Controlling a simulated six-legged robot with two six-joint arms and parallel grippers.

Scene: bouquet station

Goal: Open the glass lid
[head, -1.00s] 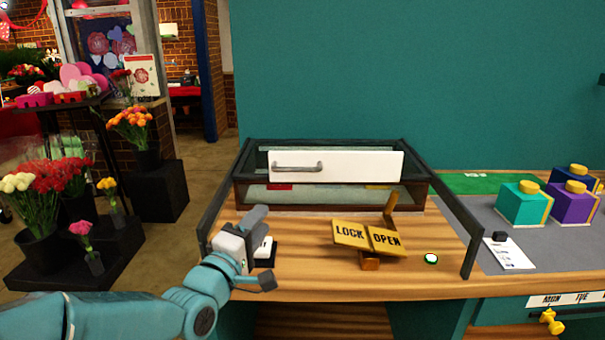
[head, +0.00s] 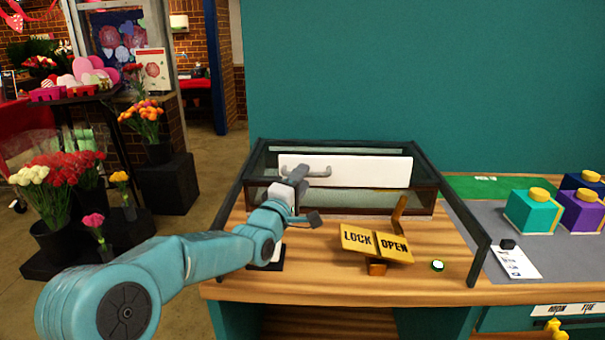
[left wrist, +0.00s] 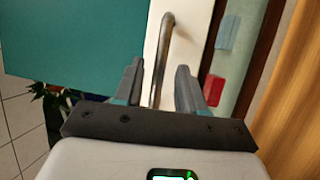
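The glass case (head: 340,203) stands on the wooden counter with its lid down. The lid has a white panel (head: 375,170) with a grey bar handle (head: 322,171) at its left; the handle also shows in the left wrist view (left wrist: 161,58). My left gripper (head: 316,196) is in front of the handle and hides part of it. In the left wrist view its two fingers (left wrist: 158,85) are apart, with the handle bar between them in the picture. I cannot tell whether they touch it. My right gripper is not in view.
A yellow LOCK/OPEN sign (head: 376,244) stands before the case, beside a small round button (head: 437,266). Dark rails (head: 462,220) flank the counter. Teal (head: 528,210) and purple (head: 578,212) boxes sit on the grey mat at right. Flowers (head: 70,175) stand at left.

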